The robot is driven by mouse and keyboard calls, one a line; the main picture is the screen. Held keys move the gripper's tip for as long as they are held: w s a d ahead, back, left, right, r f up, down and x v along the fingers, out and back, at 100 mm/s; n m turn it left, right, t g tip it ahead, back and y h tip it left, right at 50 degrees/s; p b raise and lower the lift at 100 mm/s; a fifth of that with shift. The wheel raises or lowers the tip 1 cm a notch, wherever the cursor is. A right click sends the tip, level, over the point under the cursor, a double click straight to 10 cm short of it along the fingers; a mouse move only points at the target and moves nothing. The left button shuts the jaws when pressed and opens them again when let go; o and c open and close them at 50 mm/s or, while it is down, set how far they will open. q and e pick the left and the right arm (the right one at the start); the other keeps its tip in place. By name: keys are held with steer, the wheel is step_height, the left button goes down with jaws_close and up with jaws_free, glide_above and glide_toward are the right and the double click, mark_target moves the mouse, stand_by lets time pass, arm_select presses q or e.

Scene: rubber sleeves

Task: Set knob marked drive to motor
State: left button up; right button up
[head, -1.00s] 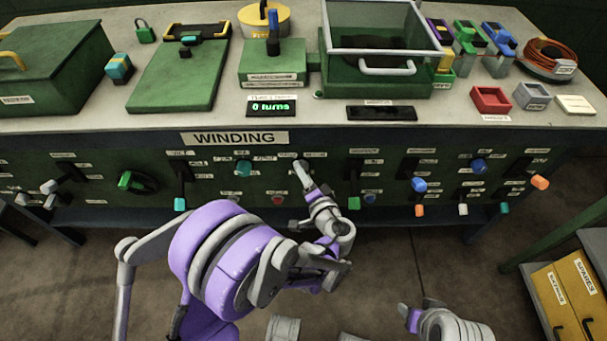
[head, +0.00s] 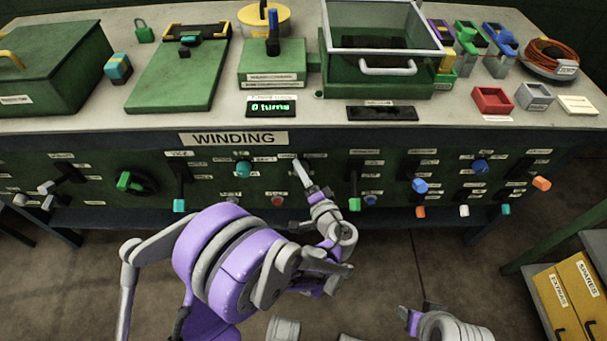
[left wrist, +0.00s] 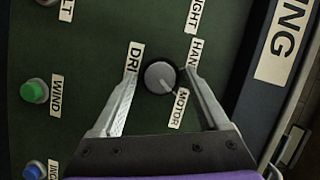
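The drive knob (left wrist: 160,77) is a round grey dial on the green panel in the left wrist view. Its pale pointer line aims down right toward the MOTOR label (left wrist: 181,109). The HAND label (left wrist: 195,54) is above that, and the partly covered drive label (left wrist: 132,58) is at the knob's left. My left gripper (left wrist: 160,66) is open, with one finger on each side of the knob and green panel showing between. In the head view my left gripper (head: 304,176) is at the WINDING panel and the knob is hard to make out. My right gripper (head: 423,312) is low, away from the panel.
A green button (left wrist: 34,91) and a blue button (left wrist: 34,170) are left of the knob in the left wrist view. A teal knob (head: 243,169) and a red button (head: 278,199) are near my left gripper. Several levers stick out along the panel.

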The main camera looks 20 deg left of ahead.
arm_select(q)
steer(key=p+v, duration=0.1)
steer(key=v, duration=1)
steer(key=shift+w+a, duration=0.1)
stand_by(0.7)
